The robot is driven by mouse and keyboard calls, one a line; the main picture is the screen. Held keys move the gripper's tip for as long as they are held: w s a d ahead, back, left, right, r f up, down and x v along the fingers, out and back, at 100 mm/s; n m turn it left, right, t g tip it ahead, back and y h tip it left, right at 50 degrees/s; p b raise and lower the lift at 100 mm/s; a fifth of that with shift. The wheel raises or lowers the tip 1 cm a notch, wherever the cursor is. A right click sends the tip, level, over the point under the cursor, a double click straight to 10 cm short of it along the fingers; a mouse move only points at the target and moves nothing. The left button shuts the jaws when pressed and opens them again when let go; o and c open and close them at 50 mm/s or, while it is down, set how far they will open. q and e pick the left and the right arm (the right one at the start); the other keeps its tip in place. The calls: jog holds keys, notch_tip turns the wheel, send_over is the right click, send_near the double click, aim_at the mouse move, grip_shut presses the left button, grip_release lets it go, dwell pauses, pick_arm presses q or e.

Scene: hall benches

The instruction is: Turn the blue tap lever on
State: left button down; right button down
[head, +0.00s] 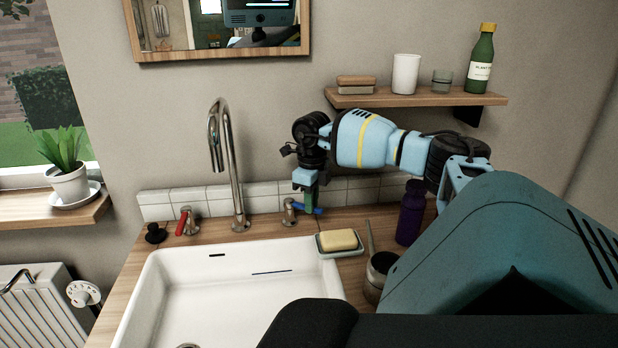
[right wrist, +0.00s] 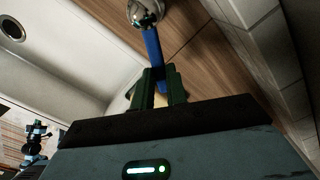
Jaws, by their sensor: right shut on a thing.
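The blue tap lever (head: 298,206) sits on a chrome base (head: 288,212) on the counter behind the sink, right of the spout. In the right wrist view the lever (right wrist: 152,45) runs from its round chrome base down between my green fingers. My right gripper (head: 309,205) points down and is shut on the lever near its outer end, partly hiding it. In the right wrist view the gripper (right wrist: 163,84) has a finger on each side of the lever. My left gripper is not in view.
The chrome spout (head: 234,170) and a red lever (head: 181,222) stand left of the blue one. A soap dish (head: 340,252) with yellow soap, a purple bottle (head: 410,212) and a metal cup (head: 376,280) are close on the right. The white sink (head: 235,300) is in front.

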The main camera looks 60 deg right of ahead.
jog(key=shift+f, duration=0.2)
jog(key=c, duration=1.4)
grip_release()
jog(key=shift+r, duration=0.1)
